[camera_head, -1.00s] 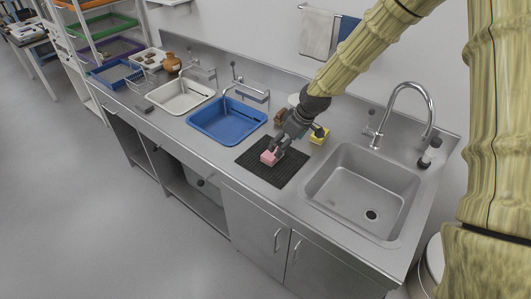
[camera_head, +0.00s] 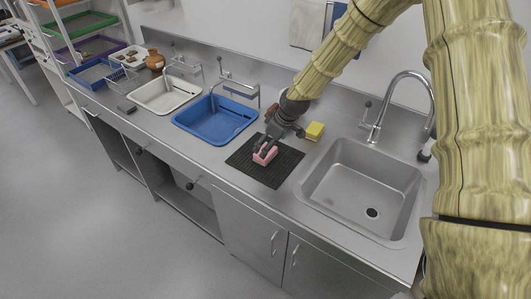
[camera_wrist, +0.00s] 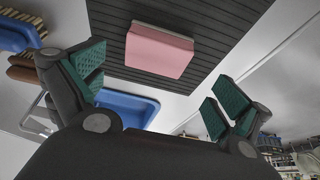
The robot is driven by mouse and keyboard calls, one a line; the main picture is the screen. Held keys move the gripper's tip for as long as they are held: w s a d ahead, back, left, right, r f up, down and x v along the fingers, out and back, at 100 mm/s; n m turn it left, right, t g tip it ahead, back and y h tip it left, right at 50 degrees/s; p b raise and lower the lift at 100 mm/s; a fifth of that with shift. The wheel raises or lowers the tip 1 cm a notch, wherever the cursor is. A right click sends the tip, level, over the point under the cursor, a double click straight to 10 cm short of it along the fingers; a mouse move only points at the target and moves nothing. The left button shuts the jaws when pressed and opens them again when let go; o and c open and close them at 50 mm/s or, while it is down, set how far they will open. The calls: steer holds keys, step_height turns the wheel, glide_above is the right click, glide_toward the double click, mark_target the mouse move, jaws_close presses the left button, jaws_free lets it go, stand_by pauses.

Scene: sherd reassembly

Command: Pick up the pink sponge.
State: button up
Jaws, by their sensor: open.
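The pink sponge (camera_head: 265,155) lies on the black ribbed mat (camera_head: 276,177) on the steel counter, between the blue basin and the steel sink. In the wrist view the pink sponge (camera_wrist: 160,50) sits at the upper middle, flat on the dark mat (camera_wrist: 215,18), with a pale strip along one edge. My gripper (camera_head: 267,147) is over the sponge in the head view and partly covers it. In the wrist view my gripper (camera_wrist: 158,88) is open, its green-padded fingers spread wide to the left and right. Nothing is between the pads; I cannot tell the exact height above the sponge.
A yellow sponge (camera_head: 315,131) lies right behind the mat. The steel sink (camera_head: 365,190) with its tall faucet (camera_head: 405,85) is to the right. The blue basin (camera_head: 214,119) is to the left. A brush (camera_wrist: 20,62) shows in the wrist view.

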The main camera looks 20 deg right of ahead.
steer(key=shift+a+f, duration=0.15)
steer(key=shift+f, duration=0.3)
steer(key=shift+w+f+p, duration=0.35)
steer(key=shift+f+p, duration=0.25)
steer(key=shift+f, duration=0.05)
steer(key=shift+w+f+p, duration=0.3)
steer(key=shift+f+p, duration=0.25)
steer(key=shift+f, duration=0.05)
steer(key=shift+p+x, duration=0.35)
steer(key=shift+x, duration=0.95)
steer(key=c, duration=1)
steer(key=shift+o, duration=0.2)
steer(key=shift+r, duration=0.1)
